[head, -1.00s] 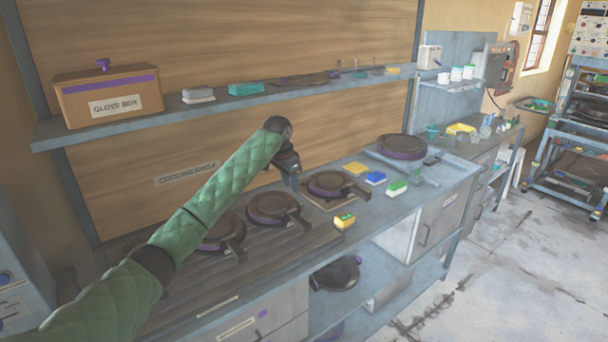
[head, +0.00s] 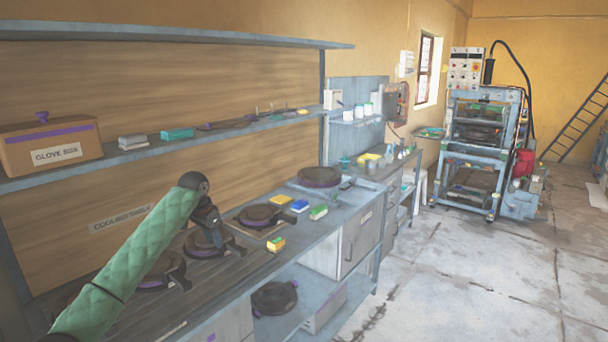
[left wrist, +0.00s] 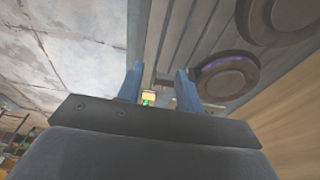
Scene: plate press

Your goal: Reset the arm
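My left arm, in a green quilted sleeve, reaches in from the left in the head view. My left gripper (head: 213,229) hangs above the bench, close to the round dark plates (head: 205,242) on the slatted rack. In the left wrist view its two blue fingers (left wrist: 160,85) stand apart with nothing held between them. A yellow and green block (left wrist: 149,98) shows beyond the fingers, apart from them. My right gripper is not in view.
The workbench (head: 305,235) holds another dark plate (head: 260,215) and several coloured blocks (head: 318,212). A shelf above carries a glove box (head: 50,146). A blue press (head: 482,150) stands at the back right. The concrete floor (head: 460,290) is clear.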

